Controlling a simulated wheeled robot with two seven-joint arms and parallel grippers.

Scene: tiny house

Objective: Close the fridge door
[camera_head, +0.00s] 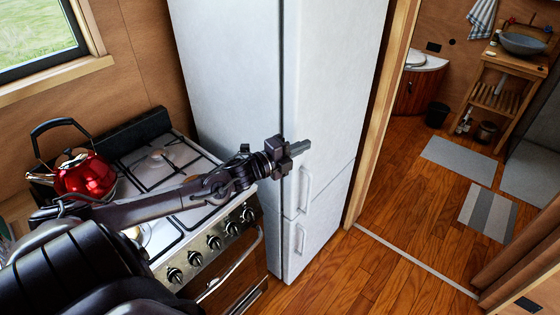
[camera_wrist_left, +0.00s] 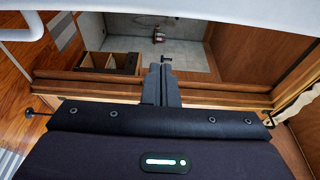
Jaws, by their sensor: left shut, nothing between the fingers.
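The white fridge (camera_head: 335,80) stands in the middle of the head view. Its upper door and its lower door (camera_head: 318,235) each have a white vertical handle, the upper one (camera_head: 305,190) just below my gripper. The doors look flush with the body, with a thin dark seam along the left edge; I cannot tell if a small gap is left. My left gripper (camera_head: 299,147) is shut and empty in front of the upper door; I cannot tell if it touches. In the left wrist view, its fingers (camera_wrist_left: 160,72) are together below a white fridge surface (camera_wrist_left: 190,12). My right gripper is not in view.
A stove (camera_head: 170,165) stands left of the fridge under my left arm, with a red kettle (camera_head: 85,175) on it. A wooden door frame (camera_head: 383,110) is close on the fridge's right. The wooden floor (camera_head: 385,265) in front is clear.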

